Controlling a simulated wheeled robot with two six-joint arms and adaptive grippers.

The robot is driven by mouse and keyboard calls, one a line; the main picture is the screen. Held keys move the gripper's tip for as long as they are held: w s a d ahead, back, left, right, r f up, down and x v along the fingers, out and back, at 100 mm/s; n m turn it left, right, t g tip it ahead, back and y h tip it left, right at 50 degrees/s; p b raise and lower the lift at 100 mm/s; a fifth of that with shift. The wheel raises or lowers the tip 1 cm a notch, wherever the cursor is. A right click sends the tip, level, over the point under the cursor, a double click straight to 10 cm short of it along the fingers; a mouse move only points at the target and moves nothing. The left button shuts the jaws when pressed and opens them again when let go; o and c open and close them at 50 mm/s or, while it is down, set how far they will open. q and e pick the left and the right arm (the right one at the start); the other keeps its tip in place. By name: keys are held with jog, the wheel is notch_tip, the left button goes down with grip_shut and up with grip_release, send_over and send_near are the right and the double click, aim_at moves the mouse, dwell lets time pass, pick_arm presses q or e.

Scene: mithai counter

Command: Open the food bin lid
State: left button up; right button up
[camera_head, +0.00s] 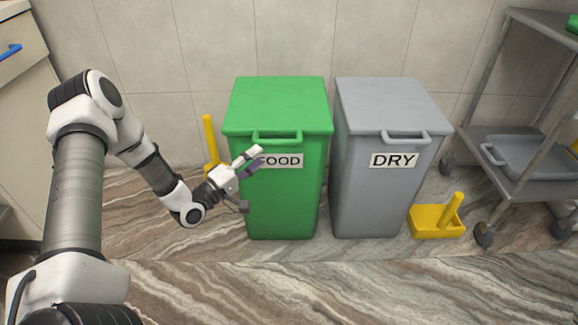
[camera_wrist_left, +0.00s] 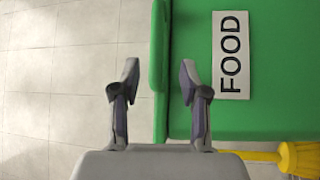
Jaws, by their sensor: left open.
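The green food bin (camera_head: 283,205) stands against the wall with a white FOOD label on its front. Its green lid (camera_head: 278,100) is down and shut, with a bar handle (camera_head: 277,136) at the front edge. My left gripper (camera_head: 257,157) is open and empty in front of the bin, just below the handle, and covers part of the label. In the left wrist view, the handle (camera_wrist_left: 158,45) lies in line with the gap between my open fingers (camera_wrist_left: 160,80). Contact cannot be told. My right gripper is not in view.
A grey DRY bin (camera_head: 375,205) with its lid shut stands close on the right. A yellow dustpan (camera_head: 435,222) is on the floor beside it, and a grey wheeled cart (camera_head: 540,175) stands further right. A yellow-handled tool (camera_head: 208,140) stands left of the food bin.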

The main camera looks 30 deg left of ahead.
aim_at(274, 145)
pick_arm(q)
jog(key=b+x, duration=0.2)
jog(key=x, duration=0.5)
jog(key=shift+d, duration=0.15)
jog(key=shift+w+d+r, duration=0.1)
jog(key=shift+w+r, duration=0.15)
jog(key=shift+w, duration=0.15)
jog(key=shift+c, duration=0.3)
grip_shut()
